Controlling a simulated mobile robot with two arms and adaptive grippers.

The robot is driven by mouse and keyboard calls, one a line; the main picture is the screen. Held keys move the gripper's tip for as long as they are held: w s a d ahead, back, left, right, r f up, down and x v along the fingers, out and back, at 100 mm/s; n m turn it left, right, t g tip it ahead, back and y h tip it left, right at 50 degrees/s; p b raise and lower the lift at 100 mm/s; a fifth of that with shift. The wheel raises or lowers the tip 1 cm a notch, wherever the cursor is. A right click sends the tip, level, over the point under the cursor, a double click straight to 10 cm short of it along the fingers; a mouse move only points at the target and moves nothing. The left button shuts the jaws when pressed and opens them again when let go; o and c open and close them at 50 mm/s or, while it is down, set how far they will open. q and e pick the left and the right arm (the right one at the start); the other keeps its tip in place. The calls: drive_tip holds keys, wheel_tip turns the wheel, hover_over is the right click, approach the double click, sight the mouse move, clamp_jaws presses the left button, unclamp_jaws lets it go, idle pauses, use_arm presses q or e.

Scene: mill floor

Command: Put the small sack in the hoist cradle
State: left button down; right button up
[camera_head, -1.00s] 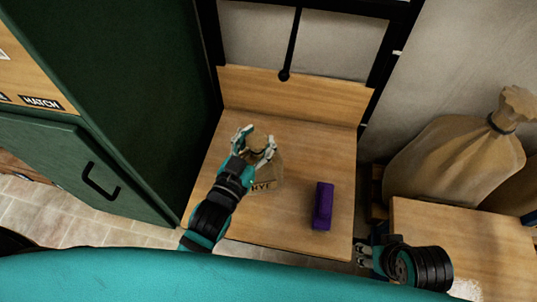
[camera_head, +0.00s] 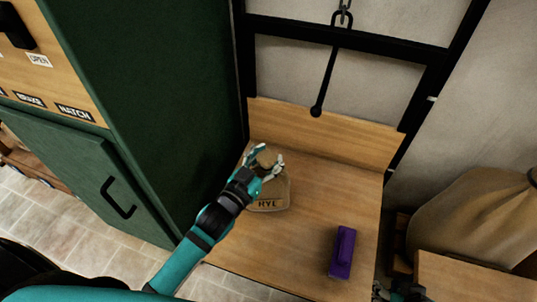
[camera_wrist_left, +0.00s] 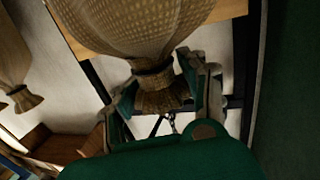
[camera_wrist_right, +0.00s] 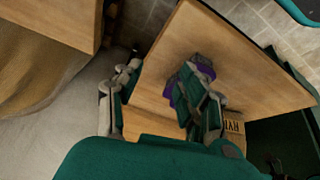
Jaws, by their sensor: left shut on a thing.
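The small tan sack (camera_head: 268,196) with dark printed letters is at the back left of a wooden platform (camera_head: 300,240). My left gripper (camera_head: 264,163) is shut on its tied neck; the left wrist view shows the neck (camera_wrist_left: 158,88) between the fingers. I cannot tell whether the sack's base touches the wood. A chain (camera_head: 343,12) and black rod hang behind the platform, which has a low back board; it may be the hoist cradle. My right gripper (camera_wrist_right: 155,95) is open and empty above the platform's right side; little of it shows in the head view.
A purple block (camera_head: 342,252) lies on the platform, right of the sack. A green cabinet (camera_head: 140,110) stands close on the left. A large sack (camera_head: 475,220) and another wooden surface (camera_head: 470,280) are at the right. The platform's middle is clear.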

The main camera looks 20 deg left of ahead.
use_arm(q)
drive_tip(key=shift+r, duration=0.2)
drive_tip(key=shift+f, duration=0.1)
drive_tip(key=c, duration=1)
unclamp_jaws()
drive_tip(key=shift+f, duration=0.25)
drive_tip(key=shift+c, duration=0.2)
drive_tip(key=o, duration=0.5)
drive_tip(key=shift+o, duration=0.2)
drive_tip(key=shift+r, duration=0.1)
